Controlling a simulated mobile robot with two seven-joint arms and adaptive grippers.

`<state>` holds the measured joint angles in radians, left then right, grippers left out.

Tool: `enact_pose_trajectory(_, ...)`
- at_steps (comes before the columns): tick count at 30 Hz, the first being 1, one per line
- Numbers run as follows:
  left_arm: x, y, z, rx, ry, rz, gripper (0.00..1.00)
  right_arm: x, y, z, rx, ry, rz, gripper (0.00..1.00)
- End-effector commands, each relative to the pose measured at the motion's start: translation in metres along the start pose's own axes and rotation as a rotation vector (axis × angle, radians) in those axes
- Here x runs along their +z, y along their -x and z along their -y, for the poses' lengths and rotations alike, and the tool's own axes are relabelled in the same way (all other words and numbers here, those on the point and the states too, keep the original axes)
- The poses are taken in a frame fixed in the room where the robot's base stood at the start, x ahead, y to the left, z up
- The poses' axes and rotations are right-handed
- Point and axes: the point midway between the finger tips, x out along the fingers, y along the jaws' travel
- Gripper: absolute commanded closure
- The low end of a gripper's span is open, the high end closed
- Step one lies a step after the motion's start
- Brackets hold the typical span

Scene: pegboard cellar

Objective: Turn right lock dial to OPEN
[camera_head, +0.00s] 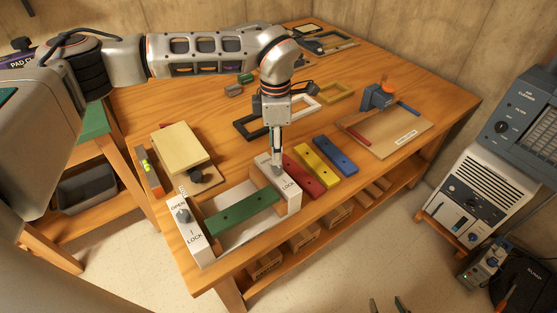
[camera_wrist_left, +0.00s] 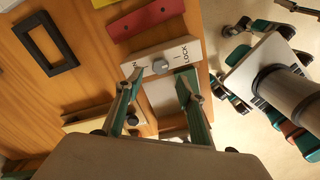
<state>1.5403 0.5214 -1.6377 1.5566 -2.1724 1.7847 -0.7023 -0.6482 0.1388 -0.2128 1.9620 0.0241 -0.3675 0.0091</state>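The right lock dial (camera_head: 277,170) is a grey knob on a white block with a LOCK label, at the right end of a pale fixture. It also shows in the left wrist view (camera_wrist_left: 160,66), with LOCK to its right and the other label partly hidden. Its pointer direction is unclear. My left gripper (camera_head: 277,158) points down at this dial; in the wrist view its fingers are apart, with the dial just beyond and between the tips. I cannot tell whether they touch. The left dial (camera_head: 183,215) sits between OPEN and LOCK. My right gripper's two separated tips (camera_head: 387,305) show at the bottom edge.
A green bar (camera_head: 242,212) lies across the fixture between the lock blocks. Red (camera_head: 304,176), yellow (camera_head: 317,164) and blue (camera_head: 336,155) bars lie to the right. A yellow block (camera_head: 180,149) is at left. A board with an orange-topped tool (camera_head: 378,95) is further right.

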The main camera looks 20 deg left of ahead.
Motion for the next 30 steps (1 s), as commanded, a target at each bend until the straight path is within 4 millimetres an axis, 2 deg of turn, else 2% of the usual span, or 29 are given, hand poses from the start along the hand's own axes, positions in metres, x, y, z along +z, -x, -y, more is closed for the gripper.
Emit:
enact_pose_trajectory(3, 0.000, -0.021, 0.001, -0.004, 0.001, 0.000, 0.62, 0.001, 0.000, 0.000, 0.000, 0.000, 0.001, 0.60)
enact_pose_trajectory(9, 0.001, -0.046, 0.001, -0.003, 0.001, 0.001, 0.62, 0.002, -0.001, 0.000, 0.000, 0.000, 0.002, 0.60)
enact_pose_trajectory(14, 0.001, -0.055, 0.001, -0.002, 0.001, 0.002, 0.62, 0.002, -0.001, 0.000, 0.000, 0.000, 0.002, 0.60)
enact_pose_trajectory(22, 0.001, -0.056, 0.001, -0.002, 0.001, 0.002, 0.62, 0.002, 0.000, 0.000, 0.000, 0.000, 0.002, 0.60)
enact_pose_trajectory(26, 0.001, -0.056, 0.001, -0.002, 0.001, 0.002, 0.95, 0.002, 0.000, 0.000, 0.000, 0.000, 0.002, 0.60)
enact_pose_trajectory(27, 0.001, -0.056, 0.001, -0.002, 0.001, 0.002, 1.00, 0.002, 0.000, 0.000, 0.000, 0.000, 0.002, 0.60)
enact_pose_trajectory(30, 0.001, -0.055, 0.001, -0.002, 0.001, 0.003, 1.00, 0.002, 0.000, 0.000, 0.000, 0.000, 0.002, 0.60)
